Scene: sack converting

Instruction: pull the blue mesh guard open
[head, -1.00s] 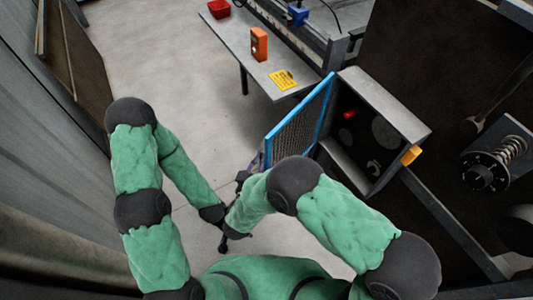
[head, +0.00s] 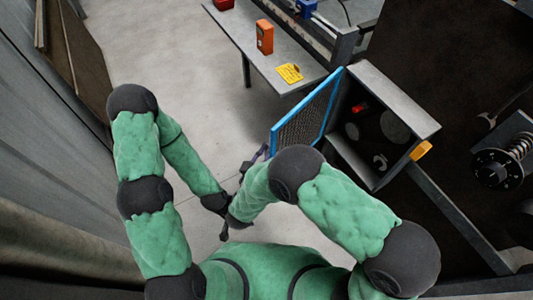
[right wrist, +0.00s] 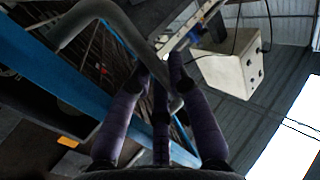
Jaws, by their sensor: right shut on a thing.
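The blue mesh guard (head: 306,110) stands swung out from the open front of the grey box (head: 395,88). Its blue frame (right wrist: 55,72) crosses the left of the right wrist view. A grey bent bar handle (right wrist: 125,30) shows there beside the frame and mesh. My right gripper (right wrist: 163,95) has its purple fingers closed around the bar's lower end; in the head view it is at the guard's near edge, partly hidden by my forearm. My left gripper (head: 224,234) seems to be the dark part below my crossed forearms; its fingers are too hidden to read.
A grey table (head: 268,58) behind the guard carries an orange box (head: 264,37), a yellow card (head: 289,73) and a red bin (head: 224,4). Dark machinery with a spring (head: 520,145) is at the right. The floor left of the table is clear.

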